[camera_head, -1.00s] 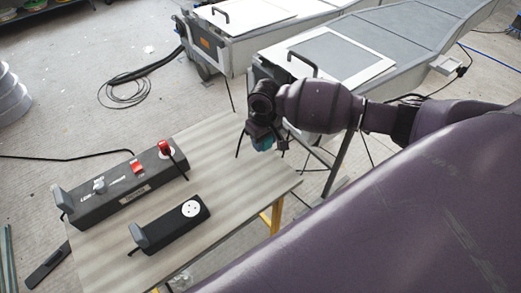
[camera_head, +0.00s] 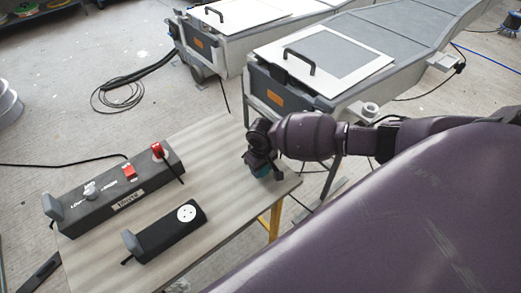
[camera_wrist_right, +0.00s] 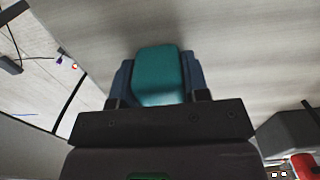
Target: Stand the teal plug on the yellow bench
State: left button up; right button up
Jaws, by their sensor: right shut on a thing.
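The teal plug (camera_head: 263,172) is held in my right gripper (camera_head: 262,166) over the right corner of the bench. In the right wrist view the plug (camera_wrist_right: 160,76) sits between the two fingers of the gripper (camera_wrist_right: 160,82), with the pale bench top (camera_wrist_right: 240,60) behind it. In the head view the gripper hides part of the plug, and I cannot tell whether it touches the bench. The yellow bench (camera_head: 215,160) has a pale striped top and yellow legs (camera_head: 275,222). My left gripper is not in view.
A long dark power box (camera_head: 80,219) with a red switch and a red plug lies along the bench's far left side. A shorter dark box (camera_head: 165,232) with a white socket lies nearer. Bare bench top separates them from my gripper. Grey machines (camera_head: 350,90) stand behind.

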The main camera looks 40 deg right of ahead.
jog(key=shift+f, duration=0.1)
jog(key=o, duration=1.2)
